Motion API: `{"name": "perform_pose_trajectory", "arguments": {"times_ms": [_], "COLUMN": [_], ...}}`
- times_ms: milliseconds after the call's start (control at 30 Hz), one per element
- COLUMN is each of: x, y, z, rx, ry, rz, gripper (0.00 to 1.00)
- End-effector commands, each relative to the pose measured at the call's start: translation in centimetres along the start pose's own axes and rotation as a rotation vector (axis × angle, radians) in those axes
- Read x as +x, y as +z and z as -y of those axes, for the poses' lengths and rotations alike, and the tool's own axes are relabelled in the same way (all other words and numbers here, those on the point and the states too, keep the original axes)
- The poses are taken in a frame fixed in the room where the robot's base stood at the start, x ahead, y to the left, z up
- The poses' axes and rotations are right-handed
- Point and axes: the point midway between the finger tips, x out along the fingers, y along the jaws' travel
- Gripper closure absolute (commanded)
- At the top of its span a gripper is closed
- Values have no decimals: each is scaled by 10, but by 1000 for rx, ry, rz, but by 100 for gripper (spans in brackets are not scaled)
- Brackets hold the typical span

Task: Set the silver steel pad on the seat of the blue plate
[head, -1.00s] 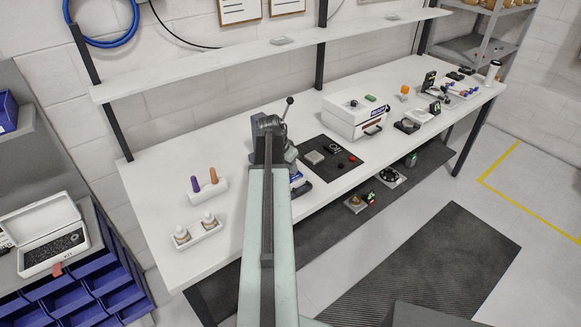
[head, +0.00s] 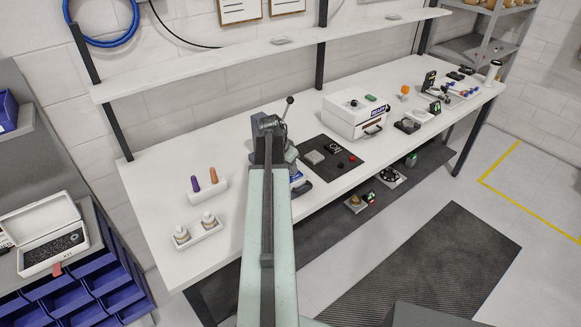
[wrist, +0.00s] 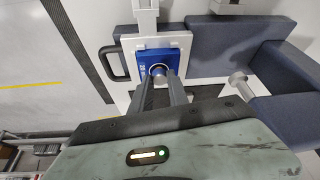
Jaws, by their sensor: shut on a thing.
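In the wrist view, my gripper (wrist: 161,82) reaches over the blue plate (wrist: 146,57). Its two fingers are shut on the silver steel pad (wrist: 160,70), a small round grey piece between the fingertips. The pad is at a pale ring on the plate; I cannot tell whether it touches the seat or hangs just above it. In the head view, my arm hides the fingers and the pad. Only a bit of blue (head: 296,177) shows just right of the arm.
A grey-blue block fixture (wrist: 220,50) stands close right of the plate in the wrist view. In the head view, a black mat (head: 338,163) with small parts lies right of the arm, and a white box (head: 352,117) stands beyond it. The left bench top is mostly clear.

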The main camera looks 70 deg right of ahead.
Motion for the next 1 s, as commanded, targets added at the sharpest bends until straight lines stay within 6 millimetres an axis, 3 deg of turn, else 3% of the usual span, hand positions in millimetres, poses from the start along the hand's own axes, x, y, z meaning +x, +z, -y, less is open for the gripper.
{"name": "perform_pose_trajectory", "arguments": {"times_ms": [267,300,367,767,1000], "x": [6,6,5,1,-36], "y": [2,2,2,1,-1], "z": [-1,-1,-1,-1,-1], "rx": [1,1,1,1,0], "ry": [0,0,0,0,0], "rz": [0,0,0,0,0], "gripper": [100,71,54,54,54]}}
